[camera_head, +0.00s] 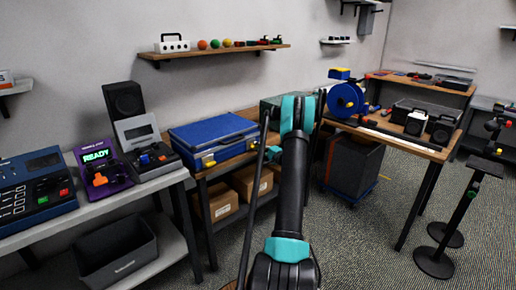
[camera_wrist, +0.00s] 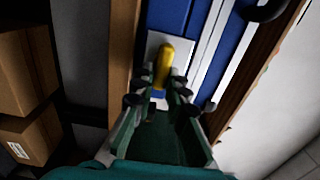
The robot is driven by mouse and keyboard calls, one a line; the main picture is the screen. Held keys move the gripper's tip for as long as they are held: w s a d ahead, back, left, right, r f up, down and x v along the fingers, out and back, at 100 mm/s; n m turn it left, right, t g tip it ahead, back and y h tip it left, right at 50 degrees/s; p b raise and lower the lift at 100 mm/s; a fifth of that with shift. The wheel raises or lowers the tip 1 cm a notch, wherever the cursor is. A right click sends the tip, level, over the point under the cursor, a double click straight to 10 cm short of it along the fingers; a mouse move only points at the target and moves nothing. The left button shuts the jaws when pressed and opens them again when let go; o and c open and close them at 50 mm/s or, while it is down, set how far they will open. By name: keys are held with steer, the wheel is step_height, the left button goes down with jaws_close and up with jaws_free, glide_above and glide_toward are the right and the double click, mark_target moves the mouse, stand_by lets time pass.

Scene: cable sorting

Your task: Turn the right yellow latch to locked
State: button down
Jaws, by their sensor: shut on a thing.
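The blue case (camera_head: 213,134) lies shut on the wooden bench, with a yellow latch near each end of its front. The left yellow latch (camera_head: 208,161) is clear of my arm. The right yellow latch (camera_head: 251,144) is close to my arm in the head view. In the wrist view, the yellow latch (camera_wrist: 165,58) stands on a pale plate on the blue case (camera_wrist: 168,14), its lever pointing up the picture and slightly tilted. My gripper (camera_wrist: 159,84) is closed around its lower end, one finger on each side. The exact contact is partly hidden.
Cardboard boxes (camera_head: 220,204) sit on the shelf below the case. A purple device (camera_head: 103,168) stands on the left table. A blue cable reel (camera_head: 345,99) stands on the right table.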

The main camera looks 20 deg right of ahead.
stand_by(0.4)
steer(key=c, duration=1.5)
jaws_free()
steer(key=shift+c, duration=0.2)
steer(key=v, duration=1.2)
